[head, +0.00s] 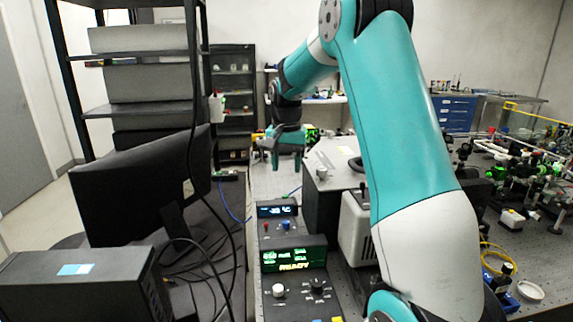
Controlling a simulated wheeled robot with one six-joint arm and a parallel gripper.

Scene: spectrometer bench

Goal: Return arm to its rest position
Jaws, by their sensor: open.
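My arm, teal and white, rises from the bottom right of the head view, bends at the top and reaches down towards the middle. My gripper (287,162) hangs at the arm's far end, over the bench strip left of a white-topped box. It is small and dark here. Its jaws are apart and I see nothing held between them. I cannot tell how high it is above the bench surface.
Control boxes with lit displays (293,258) stand below my gripper. A white-topped box (335,158) is right of it. A monitor (145,190) and black case (85,285) stand left. Optics (510,165) crowd the right bench. Shelves (232,100) stand behind.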

